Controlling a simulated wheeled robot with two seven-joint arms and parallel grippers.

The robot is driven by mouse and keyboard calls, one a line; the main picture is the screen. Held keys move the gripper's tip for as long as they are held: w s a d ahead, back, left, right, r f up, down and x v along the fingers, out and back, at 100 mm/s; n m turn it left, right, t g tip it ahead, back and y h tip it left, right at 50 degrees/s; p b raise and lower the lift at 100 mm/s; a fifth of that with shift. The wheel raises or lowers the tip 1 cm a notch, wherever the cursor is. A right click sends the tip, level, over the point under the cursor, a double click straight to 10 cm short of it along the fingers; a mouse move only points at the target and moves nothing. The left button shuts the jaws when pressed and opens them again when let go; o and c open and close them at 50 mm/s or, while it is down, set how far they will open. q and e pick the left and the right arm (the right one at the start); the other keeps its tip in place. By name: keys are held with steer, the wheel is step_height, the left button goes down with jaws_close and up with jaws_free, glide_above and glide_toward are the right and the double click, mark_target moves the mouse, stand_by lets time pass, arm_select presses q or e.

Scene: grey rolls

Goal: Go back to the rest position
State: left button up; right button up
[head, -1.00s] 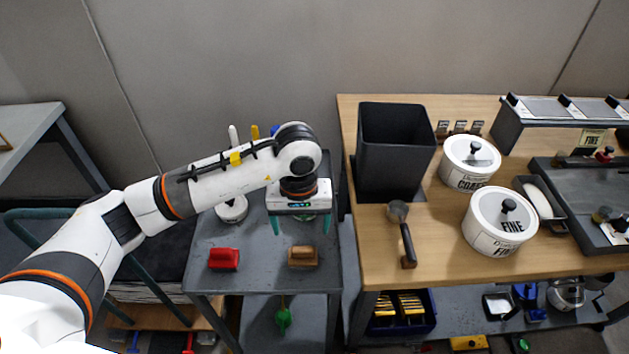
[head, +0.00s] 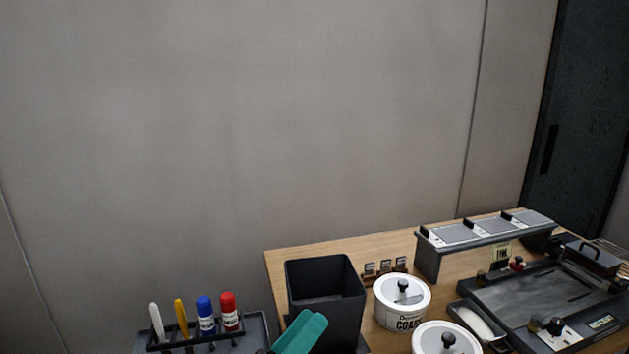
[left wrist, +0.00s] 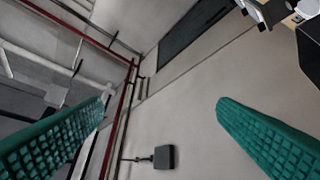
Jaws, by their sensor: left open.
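My left gripper (head: 302,333) shows at the bottom of the head view as teal fingers in front of the black bin; most of the arm is out of the picture. In the left wrist view its two teal ribbed fingers (left wrist: 160,135) stand wide apart with nothing between them. That view looks up past the wall toward the ceiling. My right gripper is in neither view.
A wooden table holds the black bin (head: 327,290), two white lidded canisters (head: 402,302) and a dark tray (head: 545,300). A grey raised stand (head: 470,240) is at the back. A pen rack (head: 195,335) with several markers stands at lower left. The wall above is bare.

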arm_select(q)
steer(key=w+a+f+n+t+y, duration=0.2)
steer(key=a+f+n+y, duration=0.1)
steer(key=a+n+y, duration=0.4)
steer(key=w+a+f+n+t+y, duration=0.1)
steer(key=a+f+n+t+y, duration=0.15)
steer(key=n+y, duration=0.45)
steer(key=s+a+f+n+g+y, duration=0.2)
steer(key=s+a+f+n+g, duration=0.15)
steer(key=f+n, duration=0.4)
steer(key=s+a+f+n+g+y, duration=0.2)
steer(key=a+f+n+g, duration=0.3)
steer(key=f, duration=0.3)
steer(key=s+f+n+g, duration=0.4)
steer(key=s+f, duration=0.1)
steer(key=s, duration=0.3)
steer(key=s+f+n+g, duration=0.4)
steer(key=s+f+g, duration=0.15)
steer(key=s, duration=0.35)
step_height(320, 180, down, 27)
steer(key=s, duration=0.1)
steer(key=s+a+f+m+g, duration=0.1)
steer(key=s+a+f, duration=0.2)
steer(key=s+f, duration=1.1)
steer(key=shift+s+a+f, duration=0.4)
steer(key=shift+s, duration=0.55)
